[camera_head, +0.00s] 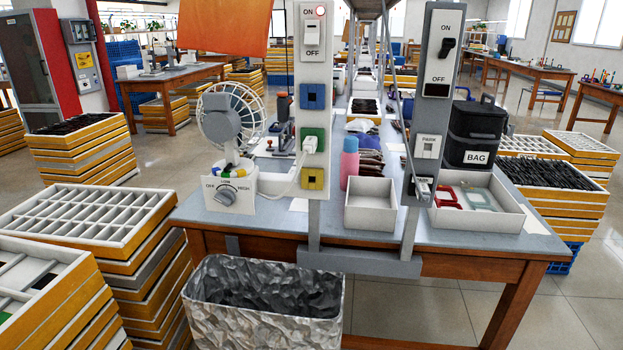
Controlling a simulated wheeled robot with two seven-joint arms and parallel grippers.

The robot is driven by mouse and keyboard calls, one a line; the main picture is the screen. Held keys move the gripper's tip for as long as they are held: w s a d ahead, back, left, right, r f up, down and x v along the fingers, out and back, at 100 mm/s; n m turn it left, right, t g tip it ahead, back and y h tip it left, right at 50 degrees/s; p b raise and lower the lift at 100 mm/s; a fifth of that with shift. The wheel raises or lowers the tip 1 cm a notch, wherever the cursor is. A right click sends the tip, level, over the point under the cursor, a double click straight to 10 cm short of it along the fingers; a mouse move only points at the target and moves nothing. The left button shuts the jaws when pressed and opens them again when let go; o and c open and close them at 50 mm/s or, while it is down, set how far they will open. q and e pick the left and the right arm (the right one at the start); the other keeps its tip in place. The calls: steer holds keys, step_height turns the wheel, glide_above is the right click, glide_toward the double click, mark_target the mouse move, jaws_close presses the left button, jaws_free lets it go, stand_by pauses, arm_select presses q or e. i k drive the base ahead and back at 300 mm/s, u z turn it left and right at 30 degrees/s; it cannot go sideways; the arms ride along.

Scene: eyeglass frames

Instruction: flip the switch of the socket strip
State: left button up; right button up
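The socket strip (312,119) is a white upright panel on a post at the front edge of the table. Near its top is a white rocker switch (312,31) between the labels ON and OFF. A small red light (320,10) shows beside ON. Which way the rocker is tilted is too small to tell. Below it are a blue socket (312,96), a green socket with a white plug (310,145) in it, and a yellow socket (312,179). The plug's cord runs left towards a fan (224,117). Neither of my grippers is in view.
A grey post to the right carries a black toggle switch (447,46), also marked ON and OFF. A crumpled silver bin (262,305) stands before the table (465,240). A white box (371,206) and a black bag (475,132) are on the table. Stacked trays (85,225) stand left.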

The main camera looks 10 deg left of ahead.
mark_target(312, 36)
steer(key=u, duration=0.6)
steer(key=k, duration=1.35)
steer(key=u, duration=0.15)
steer(key=i, duration=0.45)
steer(key=z, duration=0.8)
steer(key=i, duration=1.3)
steer(key=u, duration=0.65)
